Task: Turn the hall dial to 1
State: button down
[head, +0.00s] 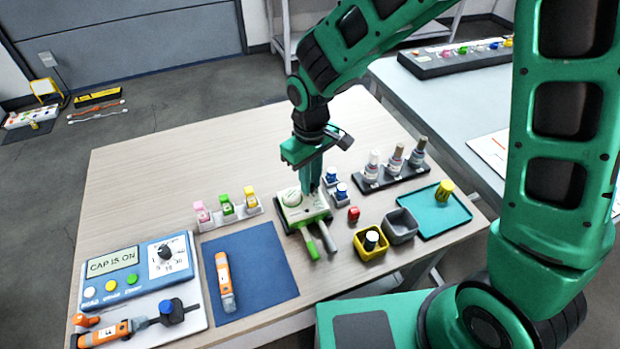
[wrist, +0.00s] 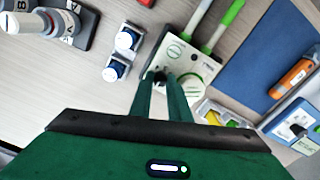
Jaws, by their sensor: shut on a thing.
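A blue meter (head: 135,275) stands at the table's left, its display reading "CAP IS ON". Its white dial (head: 180,265) has a dark knob (head: 165,251); the pointer's number is too small to read. I cannot tell from any label whether this is the hall dial. The meter also shows at the right edge of the wrist view (wrist: 286,122). My gripper (head: 313,190) is well right of the meter, over a white-and-green device (head: 316,205) with a round white top. In the wrist view my gripper (wrist: 162,78) is shut on a small dark thing (wrist: 160,75) at that device.
Blue-and-white small containers (head: 341,190), a red piece (head: 353,213), a yellow bin (head: 369,252) and a grey bin (head: 400,228) stand close right. A bottle rack (head: 395,182) is behind. The blue mat (head: 262,265) has free room beside an orange tool (head: 224,282).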

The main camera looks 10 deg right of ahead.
aim_at(312, 185)
jog(key=shift+n, duration=0.4)
jog(key=c, duration=1.9)
grip_release()
notch_tip(312, 185, up, 11)
jog(key=shift+w+f, duration=0.1)
jog(key=shift+d, duration=0.15)
